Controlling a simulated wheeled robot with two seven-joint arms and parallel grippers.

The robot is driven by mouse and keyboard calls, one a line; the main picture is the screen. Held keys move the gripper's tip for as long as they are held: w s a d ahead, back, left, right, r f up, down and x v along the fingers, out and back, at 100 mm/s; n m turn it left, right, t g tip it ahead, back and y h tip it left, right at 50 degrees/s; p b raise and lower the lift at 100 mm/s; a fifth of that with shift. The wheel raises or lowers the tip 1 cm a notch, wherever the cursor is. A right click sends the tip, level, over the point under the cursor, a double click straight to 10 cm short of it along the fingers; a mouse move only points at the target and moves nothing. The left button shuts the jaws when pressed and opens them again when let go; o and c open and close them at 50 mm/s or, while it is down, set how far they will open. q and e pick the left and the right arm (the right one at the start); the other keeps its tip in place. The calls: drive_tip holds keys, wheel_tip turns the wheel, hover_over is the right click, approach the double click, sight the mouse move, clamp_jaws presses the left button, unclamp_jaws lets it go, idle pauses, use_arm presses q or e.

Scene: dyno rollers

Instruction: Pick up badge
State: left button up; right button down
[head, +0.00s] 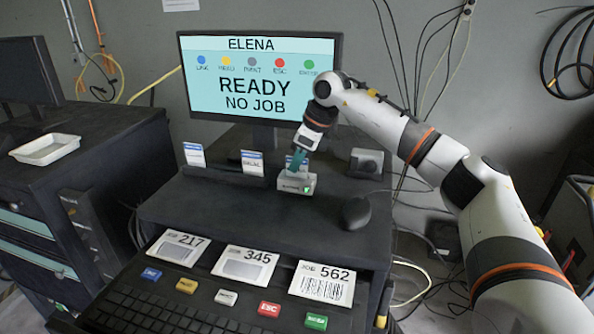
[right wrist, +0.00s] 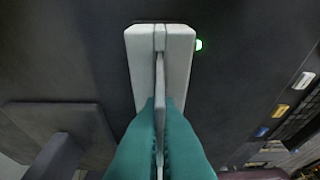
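My right gripper (head: 297,164), with teal fingers, points down at the small light grey badge reader (head: 296,184) on the black desk. In the right wrist view, the teal fingers (right wrist: 160,140) are closed on a thin pale badge (right wrist: 160,85), seen edge-on. The badge lines up with the slot of the reader (right wrist: 178,55); how deep it sits cannot be told. A green light is lit on the reader. Two other badges, a left one (head: 194,155) and a right one (head: 252,163), stand in a black rack (head: 222,176). My left gripper is not in view.
A monitor (head: 258,80) behind reads "ELENA, READY, NO JOB". A black mouse-like object (head: 356,212) and a small grey box (head: 367,162) are right of the reader. Job cards (head: 322,284) and a keyboard (head: 150,310) with coloured keys lie in front.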

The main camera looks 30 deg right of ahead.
drive_tip(key=shift+r, duration=0.1)
drive_tip(key=shift+r, duration=0.25)
wheel_tip(320, 180, up, 10)
drive_tip(key=shift+f+b, duration=0.15)
drive_tip(key=shift+b, duration=0.65)
wheel_tip(320, 180, up, 6)
drive_tip(key=p, duration=0.6)
drive_tip(key=shift+f, duration=0.15)
drive_tip(key=shift+f, duration=0.1)
